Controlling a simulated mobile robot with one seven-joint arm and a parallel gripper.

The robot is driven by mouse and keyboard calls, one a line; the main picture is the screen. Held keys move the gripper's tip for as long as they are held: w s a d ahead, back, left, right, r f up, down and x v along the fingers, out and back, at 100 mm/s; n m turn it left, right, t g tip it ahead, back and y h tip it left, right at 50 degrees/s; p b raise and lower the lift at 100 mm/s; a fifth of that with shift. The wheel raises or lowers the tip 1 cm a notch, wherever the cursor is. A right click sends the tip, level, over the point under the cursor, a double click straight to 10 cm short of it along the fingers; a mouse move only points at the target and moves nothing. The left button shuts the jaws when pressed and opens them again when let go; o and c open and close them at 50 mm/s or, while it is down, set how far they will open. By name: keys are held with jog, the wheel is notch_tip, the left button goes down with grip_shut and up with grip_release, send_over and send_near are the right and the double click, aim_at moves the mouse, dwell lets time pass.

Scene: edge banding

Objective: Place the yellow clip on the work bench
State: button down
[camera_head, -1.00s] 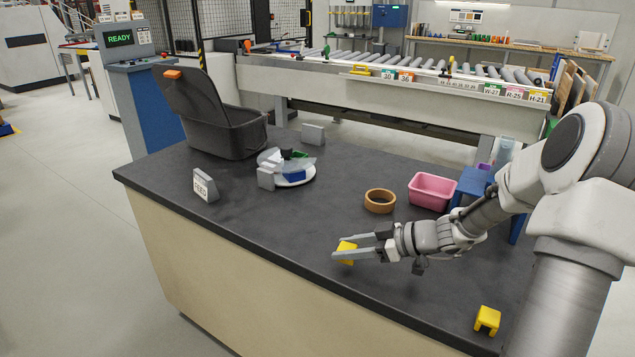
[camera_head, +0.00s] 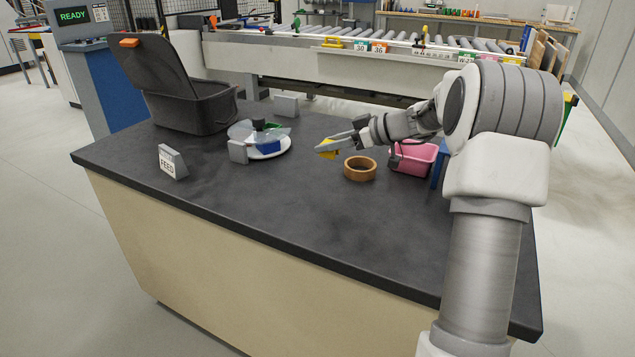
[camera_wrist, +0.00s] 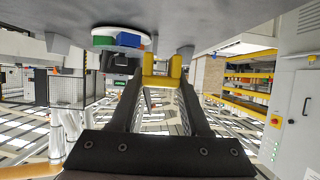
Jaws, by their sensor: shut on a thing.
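My gripper (camera_head: 334,146) is shut on a yellow clip (camera_head: 326,150), held at its fingertips. In the head view they show beyond and left of the brown tape ring, over the dark bench top (camera_head: 240,215); the exact height above it is hard to tell. In the wrist view the yellow clip (camera_wrist: 161,72) sits between the two dark fingertips, and the bench top (camera_wrist: 180,12) shows inverted along the upper edge.
A brown ring (camera_head: 360,169), a pink bin (camera_head: 414,158), a white round dish (camera_head: 268,151) with blue and green pieces, a grey open case (camera_head: 190,105) and a FEED sign (camera_head: 171,162) stand on the bench. The bench's front middle is clear. A roller conveyor (camera_head: 400,70) runs behind.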

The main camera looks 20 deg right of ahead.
jog(key=b, duration=0.3)
send_over(339, 215)
notch_tip(339, 215, down, 6)
jog(key=shift+a+f, duration=0.1)
jog(key=shift+a, duration=0.05)
jog(key=shift+f+b, duration=0.3)
jog(key=shift+f, duration=1.65)
jog(key=shift+f+b, duration=0.15)
jog(key=shift+b, duration=0.15)
jog(key=shift+c, duration=1.9)
grip_release()
jog(key=shift+s+r+p, duration=0.1)
jog(key=shift+r+p, duration=0.25)
jog(key=shift+p, duration=0.1)
jog(key=p+v, duration=0.1)
jog(key=v, duration=1)
jog(key=shift+s+d+p, duration=0.2)
jog(key=shift+d+p, duration=0.1)
jog(key=shift+p, duration=0.1)
